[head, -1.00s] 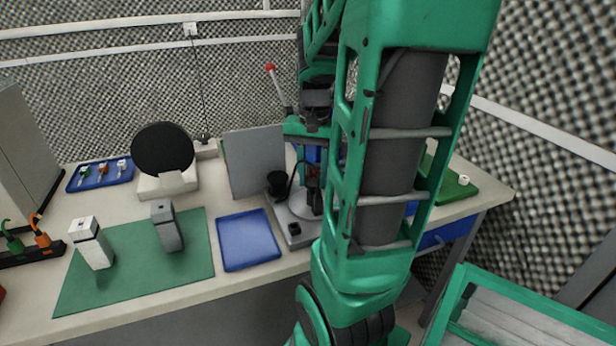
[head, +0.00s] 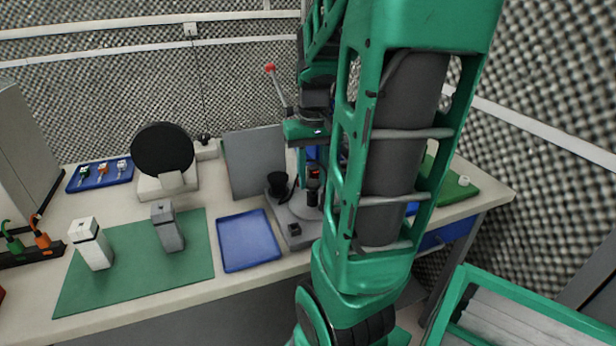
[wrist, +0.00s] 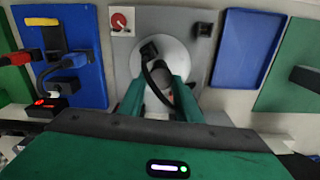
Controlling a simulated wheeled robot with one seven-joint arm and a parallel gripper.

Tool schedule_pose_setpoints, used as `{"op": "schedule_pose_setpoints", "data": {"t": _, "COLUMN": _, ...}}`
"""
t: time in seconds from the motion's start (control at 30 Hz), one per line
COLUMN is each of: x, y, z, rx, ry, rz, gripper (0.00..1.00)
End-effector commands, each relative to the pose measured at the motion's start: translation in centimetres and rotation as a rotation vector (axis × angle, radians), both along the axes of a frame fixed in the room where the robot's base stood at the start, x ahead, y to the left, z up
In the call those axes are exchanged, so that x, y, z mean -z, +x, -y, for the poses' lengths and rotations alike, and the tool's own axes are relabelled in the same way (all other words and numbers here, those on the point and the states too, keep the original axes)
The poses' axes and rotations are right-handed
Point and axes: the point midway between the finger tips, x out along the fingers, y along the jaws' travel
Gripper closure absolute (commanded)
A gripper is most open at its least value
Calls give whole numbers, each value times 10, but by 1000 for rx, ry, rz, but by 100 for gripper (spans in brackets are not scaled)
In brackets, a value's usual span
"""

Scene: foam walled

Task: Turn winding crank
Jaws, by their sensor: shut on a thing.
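The winding device has a grey base with a pale round disc (wrist: 165,45) on it. In the wrist view a black knob and a curved black arm, seemingly the crank (wrist: 149,72), reach across the disc to between my fingers. My gripper (wrist: 162,88) is above the base, with its green fingers on either side of the crank's handle and shut on it. In the head view my gripper (head: 311,168) is over the grey base (head: 296,232), partly hidden by my arm. The exact finger contact is hard to see.
A black cup (head: 280,185) and an upright grey panel (head: 254,165) are close left of the gripper. A blue tray (head: 248,240) and green mat (head: 135,275) with two blocks lie left. In the wrist view a blue board (wrist: 85,90) holds cables.

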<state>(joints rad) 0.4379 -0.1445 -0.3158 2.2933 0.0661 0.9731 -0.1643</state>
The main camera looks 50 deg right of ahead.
Motion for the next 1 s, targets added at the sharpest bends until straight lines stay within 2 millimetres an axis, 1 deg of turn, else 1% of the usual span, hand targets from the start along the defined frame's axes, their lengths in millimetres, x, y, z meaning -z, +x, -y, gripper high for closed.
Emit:
{"op": "schedule_pose_setpoints", "data": {"t": 0.03, "x": -1, "y": 4, "z": -2, "rx": -37, "ry": 0, "rz": 6, "gripper": 91}}
{"op": "schedule_pose_setpoints", "data": {"t": 1.0, "x": 0, "y": 2, "z": -3, "rx": -519, "ry": 4, "rz": 2, "gripper": 91}}
